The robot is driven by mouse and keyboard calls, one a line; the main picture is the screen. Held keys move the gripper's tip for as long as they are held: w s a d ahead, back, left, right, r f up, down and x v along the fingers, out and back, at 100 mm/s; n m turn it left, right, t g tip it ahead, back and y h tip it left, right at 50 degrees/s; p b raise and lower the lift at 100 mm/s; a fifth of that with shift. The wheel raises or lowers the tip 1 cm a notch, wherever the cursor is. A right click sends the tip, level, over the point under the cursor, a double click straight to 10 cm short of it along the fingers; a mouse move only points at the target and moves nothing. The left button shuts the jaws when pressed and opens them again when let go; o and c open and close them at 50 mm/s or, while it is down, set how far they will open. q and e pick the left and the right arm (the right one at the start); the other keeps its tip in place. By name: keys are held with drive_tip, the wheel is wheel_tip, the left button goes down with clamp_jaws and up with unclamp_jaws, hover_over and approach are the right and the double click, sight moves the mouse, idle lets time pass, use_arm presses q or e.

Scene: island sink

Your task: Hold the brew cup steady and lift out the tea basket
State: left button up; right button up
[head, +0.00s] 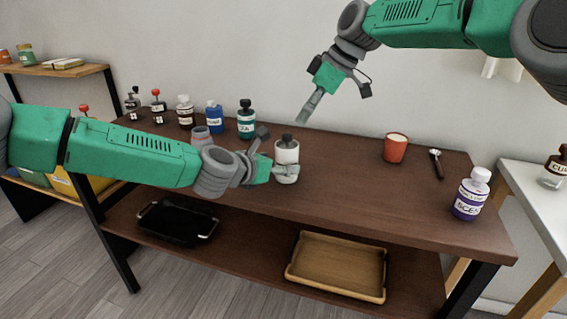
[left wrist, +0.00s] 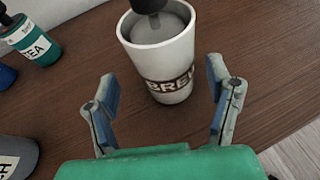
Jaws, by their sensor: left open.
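The white brew cup (head: 287,165) stands upright on the brown table. It also shows in the left wrist view (left wrist: 160,62), with part of the word BREW on its band. The tea basket (head: 287,142) sits in the cup, its dark knob (left wrist: 148,6) rising above the grey lid. My left gripper (head: 283,156) is beside the cup; in the left wrist view its fingers (left wrist: 158,90) are spread, with the cup ahead and between them. My right gripper (head: 318,98) hangs above the table, above and right of the cup, holding nothing I can see; its finger opening is unclear.
A teal TEA bottle (head: 246,122), a blue bottle (head: 214,118) and other jars stand behind my left arm. A red cup (head: 395,149), a spoon (head: 436,160) and a purple-labelled bottle (head: 471,194) are at right. A black tray (head: 178,221) and wooden tray (head: 338,288) lie on the lower shelf.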

sight(289, 162)
use_arm(q)
drive_tip(key=w+d, duration=0.1)
drive_tip(key=w+d+f, duration=0.1)
drive_tip(key=d, duration=0.1)
drive_tip(key=shift+w+d+f, duration=0.1)
drive_tip(key=shift+w+f, duration=0.05)
drive_tip(key=shift+w, duration=0.05)
drive_tip(key=shift+a, duration=0.65)
drive_tip(key=c, duration=1.1)
drive_tip(key=shift+c, duration=1.1)
drive_tip(key=o, duration=0.3)
drive_tip(key=shift+d, duration=0.45)
drive_tip(key=c, duration=0.3)
drive_tip(key=shift+d, duration=0.1)
drive_tip(key=shift+c, duration=0.2)
use_arm(e)
drive_tip(key=shift+d, duration=0.65)
drive_tip(key=shift+a, duration=0.1)
